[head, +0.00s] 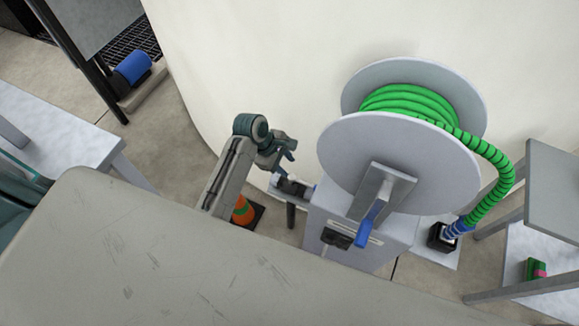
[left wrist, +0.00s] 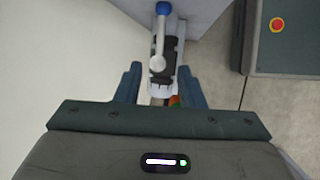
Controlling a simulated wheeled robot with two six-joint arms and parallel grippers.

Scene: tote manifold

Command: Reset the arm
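My left arm (head: 228,172) reaches out over the front edge of my body and bends at a dark teal joint. My left gripper (head: 284,153) hangs beside the hose reel, above a small black fitting (head: 292,186) on a grey stand. In the left wrist view the two fingers of the left gripper (left wrist: 158,84) are wide apart with nothing held. Beyond and between them shows a lever with a pale round end and a blue end (left wrist: 161,40), over the black fitting. I cannot tell the exact gap to it. My right gripper is not in view.
A grey reel (head: 385,165) with green hose (head: 410,102) stands right of the gripper, with a blue crank handle (head: 365,234). A pale curved wall (head: 270,60) lies behind. A grey table (head: 60,145) is at left, shelves (head: 553,190) at right.

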